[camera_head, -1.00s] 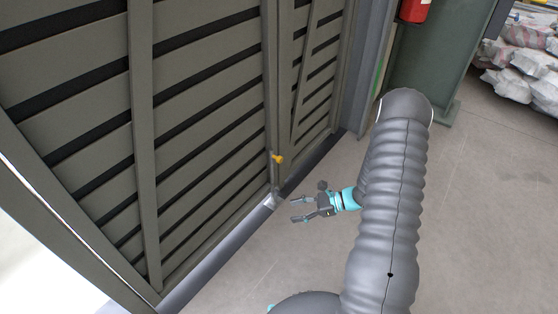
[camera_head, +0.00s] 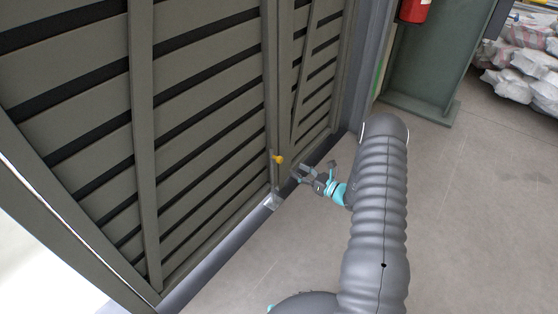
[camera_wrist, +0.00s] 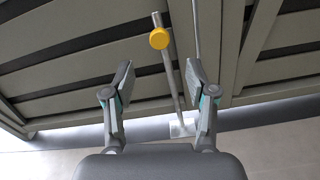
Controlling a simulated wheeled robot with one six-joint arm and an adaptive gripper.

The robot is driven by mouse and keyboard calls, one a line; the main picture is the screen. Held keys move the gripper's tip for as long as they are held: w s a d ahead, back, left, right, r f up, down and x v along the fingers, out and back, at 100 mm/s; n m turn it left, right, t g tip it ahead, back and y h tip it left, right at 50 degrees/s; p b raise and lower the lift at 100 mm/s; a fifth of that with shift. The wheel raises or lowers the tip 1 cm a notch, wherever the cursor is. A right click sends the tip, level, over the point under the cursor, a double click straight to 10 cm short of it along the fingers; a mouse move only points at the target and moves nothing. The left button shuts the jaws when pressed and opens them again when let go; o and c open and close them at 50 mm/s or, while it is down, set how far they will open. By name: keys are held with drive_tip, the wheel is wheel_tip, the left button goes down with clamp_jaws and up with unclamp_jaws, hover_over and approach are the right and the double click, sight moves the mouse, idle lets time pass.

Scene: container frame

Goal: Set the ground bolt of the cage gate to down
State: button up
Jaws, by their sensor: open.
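The cage gate (camera_head: 205,120) is a grey slatted gate on the left in the head view. The ground bolt is a thin grey rod with a yellow knob (camera_head: 279,159) low on the gate by the seam. In the wrist view the rod (camera_wrist: 172,75) runs down from the yellow knob (camera_wrist: 159,39) to a pale floor plate (camera_wrist: 183,127). My gripper (camera_head: 296,174) is open just right of and below the knob. In the wrist view its fingers (camera_wrist: 158,82) stand either side of the rod's line, apart from it, with the knob beyond the fingertips.
A grey floor sill (camera_head: 225,246) runs along the gate's foot, with a light metal plate (camera_head: 272,200) at the seam. A green post (camera_head: 425,60) with a red extinguisher (camera_head: 414,10) stands behind. Stacked sacks (camera_head: 525,65) lie at the far right.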

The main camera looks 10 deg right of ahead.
sight(281, 161)
drive_tip(key=x, duration=1)
drive_tip(key=shift+c, duration=0.3)
clamp_jaws()
